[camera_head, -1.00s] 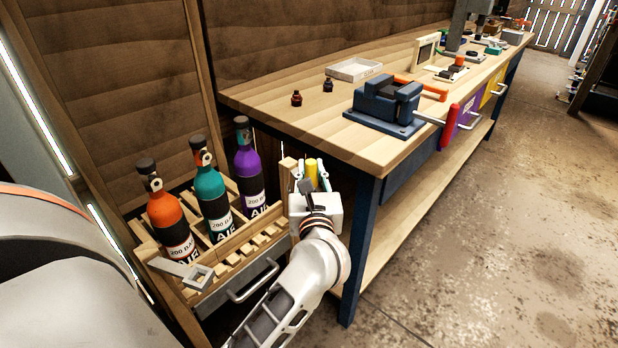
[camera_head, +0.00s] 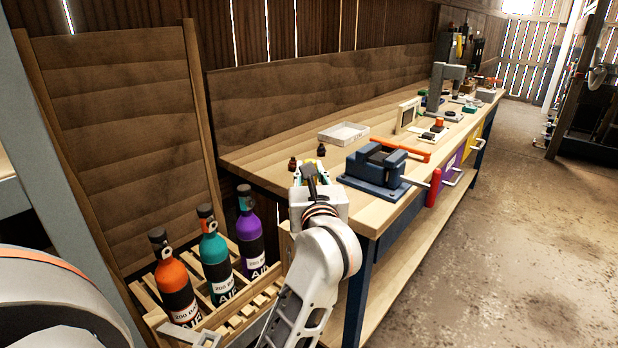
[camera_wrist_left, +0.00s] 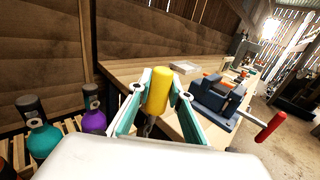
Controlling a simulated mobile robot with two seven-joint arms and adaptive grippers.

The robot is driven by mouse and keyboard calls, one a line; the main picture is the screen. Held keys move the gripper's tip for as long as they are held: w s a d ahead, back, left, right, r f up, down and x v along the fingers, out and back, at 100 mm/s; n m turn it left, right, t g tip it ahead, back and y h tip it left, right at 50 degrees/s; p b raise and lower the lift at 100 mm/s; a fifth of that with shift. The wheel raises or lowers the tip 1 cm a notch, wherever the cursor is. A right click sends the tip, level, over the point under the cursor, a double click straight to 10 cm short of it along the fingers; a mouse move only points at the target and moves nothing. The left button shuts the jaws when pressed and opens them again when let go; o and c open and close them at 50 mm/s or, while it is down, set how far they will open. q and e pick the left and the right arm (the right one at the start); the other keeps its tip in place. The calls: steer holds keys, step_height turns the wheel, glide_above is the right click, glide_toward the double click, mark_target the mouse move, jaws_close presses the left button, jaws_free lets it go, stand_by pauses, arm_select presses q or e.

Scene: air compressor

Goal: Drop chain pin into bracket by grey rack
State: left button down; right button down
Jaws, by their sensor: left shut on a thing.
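My left gripper (camera_wrist_left: 161,97) is shut on a yellow cylindrical handle, which I take to be the chain pin (camera_wrist_left: 158,88). A grey metal bracket (camera_head: 206,338) sits at the front of the slatted bottle rack (camera_head: 236,322), low in the head view and partly cut off. The gripper is apart from the bracket, above and to its right. My right gripper is not in view.
Orange, teal (camera_head: 215,257) and purple bottles stand in the rack. The wooden workbench (camera_head: 262,160) carries a blue vise (camera_head: 376,167), a white tray (camera_head: 343,133) and two small dark fittings. A red handle (camera_head: 434,188) juts from its front. The floor at right is clear.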

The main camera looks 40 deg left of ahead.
arm_select(q)
steer(key=shift+f, duration=0.15)
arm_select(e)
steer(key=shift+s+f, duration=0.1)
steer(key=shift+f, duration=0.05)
arm_select(q)
steer(key=shift+f, duration=0.25)
steer(key=shift+f+b, duration=0.25)
steer(key=shift+b, duration=0.15)
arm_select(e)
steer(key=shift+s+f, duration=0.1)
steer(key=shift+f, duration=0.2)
arm_select(q)
steer(key=shift+f, duration=0.45)
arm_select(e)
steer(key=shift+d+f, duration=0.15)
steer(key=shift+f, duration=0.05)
arm_select(q)
steer(key=shift+f+b, duration=0.2)
steer(key=shift+b, duration=0.2)
steer(key=shift+f, duration=0.35)
steer(key=shift+f+b, duration=0.5)
steer(key=shift+f, duration=0.05)
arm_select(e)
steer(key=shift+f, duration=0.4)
